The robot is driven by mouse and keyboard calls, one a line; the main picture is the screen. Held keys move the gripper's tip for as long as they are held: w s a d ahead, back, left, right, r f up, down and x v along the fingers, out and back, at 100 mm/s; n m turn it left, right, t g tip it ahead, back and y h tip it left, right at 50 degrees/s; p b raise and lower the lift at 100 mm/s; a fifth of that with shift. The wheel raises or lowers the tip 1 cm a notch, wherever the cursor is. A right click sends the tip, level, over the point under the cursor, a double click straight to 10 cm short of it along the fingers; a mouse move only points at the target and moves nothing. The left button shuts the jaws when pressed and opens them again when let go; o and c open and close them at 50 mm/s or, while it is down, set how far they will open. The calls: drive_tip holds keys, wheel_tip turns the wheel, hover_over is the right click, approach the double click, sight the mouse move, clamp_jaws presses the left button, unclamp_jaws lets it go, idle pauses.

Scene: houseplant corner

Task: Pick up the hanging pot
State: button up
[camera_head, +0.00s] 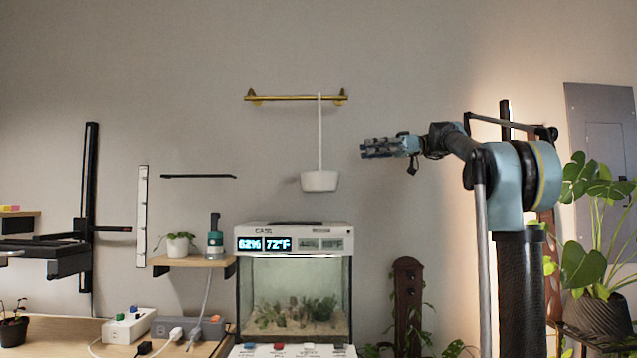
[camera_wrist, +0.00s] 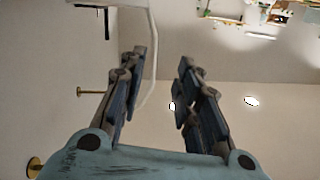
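The white hanging pot (camera_head: 319,181) hangs upright on a thin white hanger (camera_head: 320,130) from a brass wall rail (camera_head: 295,98). My gripper (camera_head: 366,148) points left, to the right of the hanger and a little above the pot's rim, apart from both in the head view. In the wrist view my gripper (camera_wrist: 162,70) has its two fingers spread with nothing held between them. A thin white strand, which looks like the hanger (camera_wrist: 153,60), runs beyond the fingers there. The pot's body is not clearly visible in the wrist view.
A glass tank (camera_head: 295,295) with a display top stands below the pot. A wooden shelf (camera_head: 190,261) with a small plant (camera_head: 178,245) is lower left. A large leafy plant (camera_head: 595,270) stands at far right. The wall around the pot is clear.

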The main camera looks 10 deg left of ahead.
wheel_tip(320, 180, up, 4)
drive_tip(key=w+n+g+y, duration=0.1)
drive_tip(key=w+n, duration=0.1)
drive_tip(key=r, duration=0.1)
hover_over(320, 152)
drive_tip(key=shift+w+a+r, duration=0.1)
drive_tip(key=shift+w+r, duration=0.05)
drive_tip(key=shift+w, duration=0.05)
clamp_jaws()
idle(0.4)
